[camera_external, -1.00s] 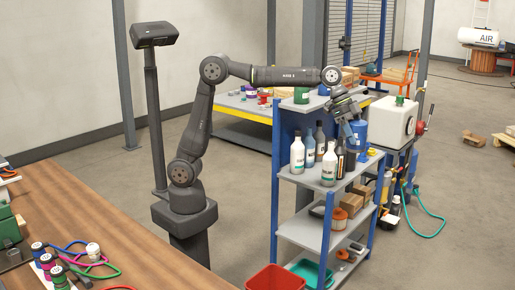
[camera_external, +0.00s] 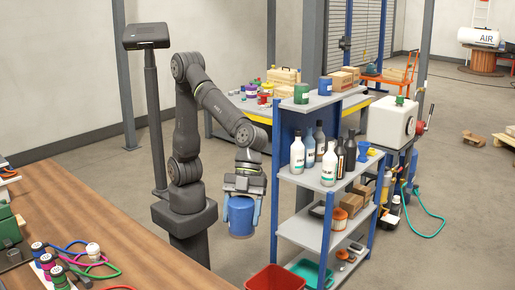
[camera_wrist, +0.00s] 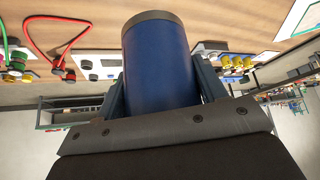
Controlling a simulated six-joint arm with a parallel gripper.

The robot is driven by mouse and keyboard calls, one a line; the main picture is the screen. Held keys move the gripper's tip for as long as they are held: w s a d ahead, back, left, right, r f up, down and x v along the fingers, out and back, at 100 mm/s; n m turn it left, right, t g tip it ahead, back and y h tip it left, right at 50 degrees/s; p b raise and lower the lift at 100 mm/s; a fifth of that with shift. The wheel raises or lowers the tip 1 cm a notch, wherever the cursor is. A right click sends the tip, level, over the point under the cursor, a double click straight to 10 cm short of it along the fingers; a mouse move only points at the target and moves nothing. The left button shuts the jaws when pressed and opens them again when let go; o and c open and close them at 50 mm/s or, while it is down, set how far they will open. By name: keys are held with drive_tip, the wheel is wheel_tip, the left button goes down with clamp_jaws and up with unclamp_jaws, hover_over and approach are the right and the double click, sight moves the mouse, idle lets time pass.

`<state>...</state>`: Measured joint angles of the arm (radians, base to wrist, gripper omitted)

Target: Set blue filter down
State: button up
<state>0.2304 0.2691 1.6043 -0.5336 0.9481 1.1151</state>
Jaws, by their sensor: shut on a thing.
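The blue filter (camera_external: 241,217) is a blue cylinder held in my gripper (camera_external: 241,205), which is shut on it from both sides. It hangs in the air in front of my base, between the wooden workbench (camera_external: 120,245) and the shelf unit. In the wrist view the blue filter (camera_wrist: 160,62) fills the upper middle, with a dark grey rim at its far end. The fingers of my gripper (camera_wrist: 162,95) show at both sides of it. Part of the wooden bench top (camera_wrist: 100,22) shows beyond it.
The blue and grey shelf unit (camera_external: 308,235) stands to the right, with several bottles (camera_external: 297,155) on its middle shelf. A red bin (camera_external: 275,278) is at the bottom. Coloured hoses (camera_external: 90,262) and fittings lie on the bench's left part. The bench's middle is clear.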

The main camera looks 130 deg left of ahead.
drive_tip(key=s+d+f+m+g, duration=0.2)
drive_tip(key=s+d+f+m, duration=0.15)
drive_tip(key=s+d, duration=0.6)
drive_tip(key=s+d+f+m+g, duration=0.2)
drive_tip(key=s+d+f+m, duration=0.3)
drive_tip(key=s, duration=0.8)
drive_tip(key=s+f+m+g+y, duration=0.1)
drive_tip(key=s+f+m+g, duration=0.15)
drive_tip(key=s, duration=1.05)
drive_tip(key=s+f+m+g, duration=0.1)
drive_tip(key=s+f+m, duration=0.2)
drive_tip(key=s, duration=1)
drive_tip(key=shift+m, duration=0.3)
drive_tip(key=shift+w+d+f, duration=0.2)
drive_tip(key=shift+w+f, duration=2.55)
drive_tip(key=shift+w, duration=0.05)
drive_tip(key=shift+w+d+f, duration=0.15)
drive_tip(key=shift+w+f, duration=2.55)
drive_tip(key=shift+w, duration=0.1)
drive_tip(key=shift+f, duration=0.2)
drive_tip(key=o, duration=1.2)
drive_tip(key=shift+o, duration=0.2)
